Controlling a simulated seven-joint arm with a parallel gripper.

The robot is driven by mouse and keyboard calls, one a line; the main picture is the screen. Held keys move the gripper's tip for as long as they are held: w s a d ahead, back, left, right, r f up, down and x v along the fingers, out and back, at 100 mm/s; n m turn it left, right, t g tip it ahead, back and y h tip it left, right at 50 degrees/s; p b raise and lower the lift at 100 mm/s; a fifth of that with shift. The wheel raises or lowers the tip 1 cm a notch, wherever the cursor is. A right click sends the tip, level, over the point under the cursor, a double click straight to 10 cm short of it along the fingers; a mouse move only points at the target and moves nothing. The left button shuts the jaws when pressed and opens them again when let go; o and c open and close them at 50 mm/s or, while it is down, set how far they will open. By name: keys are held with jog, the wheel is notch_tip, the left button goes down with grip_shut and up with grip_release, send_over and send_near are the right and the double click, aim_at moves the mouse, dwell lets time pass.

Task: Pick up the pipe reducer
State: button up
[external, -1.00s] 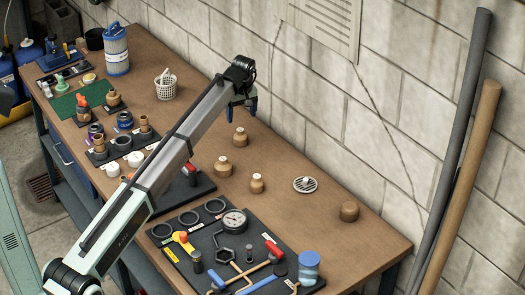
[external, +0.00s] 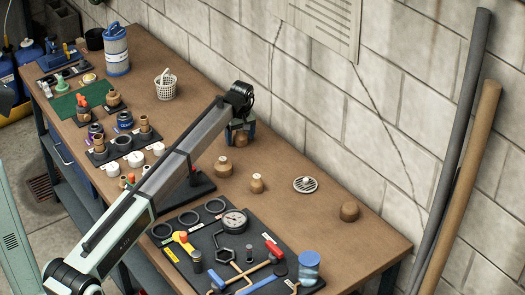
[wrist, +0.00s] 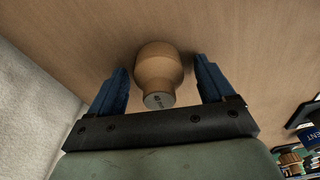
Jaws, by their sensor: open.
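A tan, rounded pipe reducer with a narrower grey-capped neck (wrist: 158,72) stands on the bench between my gripper's blue fingers in the wrist view. It also shows in the external view (external: 241,140), partly hidden by the fingers. My gripper (external: 240,133) is open and lowered around it, one finger on each side. In the wrist view my gripper (wrist: 160,75) shows a gap between each finger and the reducer.
Similar tan fittings stand nearby on the bench (external: 300,215): one (external: 223,166) to the front left, another (external: 257,184) in front and a plain one (external: 349,211) at right. A black tool board (external: 185,268) fills the front; the wall is behind.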

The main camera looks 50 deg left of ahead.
jog(key=c, duration=1.2)
